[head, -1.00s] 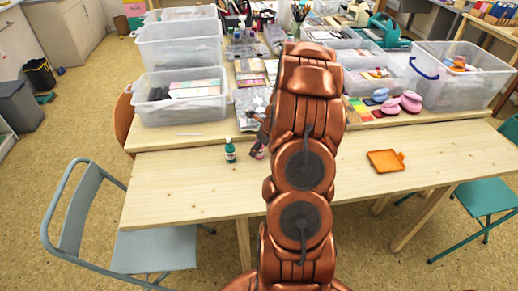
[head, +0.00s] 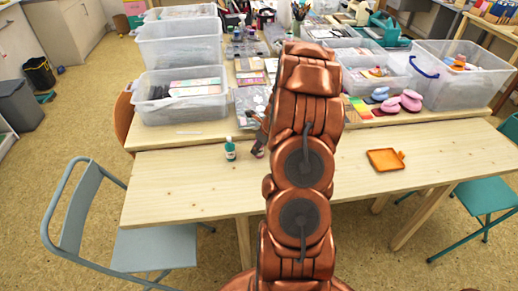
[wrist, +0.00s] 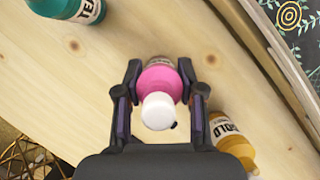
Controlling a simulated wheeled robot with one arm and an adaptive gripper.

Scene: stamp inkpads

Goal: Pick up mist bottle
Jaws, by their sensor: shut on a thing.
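A pink bottle with a white cap (wrist: 160,84) is between the two fingers of my gripper (wrist: 160,72) in the wrist view. The fingers are shut on its sides. The white cap points toward the camera, and the bottle's lower part is mostly hidden. In the head view my gripper (head: 259,139) shows only in part beside my arm, just right of a teal bottle. The pink bottle is mostly hidden there. I cannot tell whether it touches the table.
The teal bottle (head: 230,151) stands close by on the wooden table (head: 180,185) and shows in the wrist view (wrist: 75,8). A gold bottle (wrist: 230,140) is right of my gripper. An orange tray (head: 385,160) lies at right. Clear bins (head: 180,110) stand behind.

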